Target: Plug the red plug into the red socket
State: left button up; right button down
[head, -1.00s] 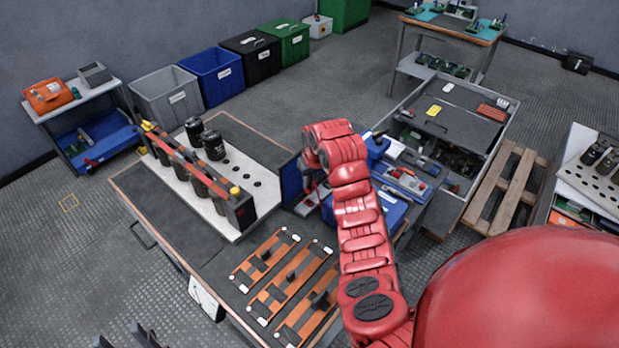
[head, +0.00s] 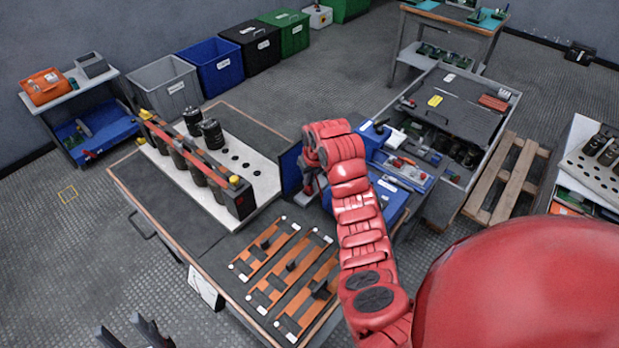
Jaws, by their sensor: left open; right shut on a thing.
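My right gripper (head: 312,188) is at the end of the red arm, beside an upright blue panel (head: 291,168) near the workbench's right edge. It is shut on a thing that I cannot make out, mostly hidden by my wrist. My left gripper (head: 128,334) shows only its dark fingertips at the bottom left. It is open and empty, apart from the workbench. I cannot clearly pick out the red plug or the red socket.
The workbench (head: 155,215) bears a white board (head: 262,178) with black cylinders (head: 212,134) and orange bars (head: 265,247). A blue case (head: 392,198) stands right of my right gripper. Bins, including a grey one (head: 166,90), line the back. A pallet (head: 510,180) lies at right.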

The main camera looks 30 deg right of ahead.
jog(key=shift+f, duration=0.4)
jog(key=c, duration=0.9)
grip_release()
jog(key=shift+s+r, duration=0.1)
jog(key=shift+r, duration=0.5)
jog(key=p+v, duration=0.6)
jog(key=v, duration=1)
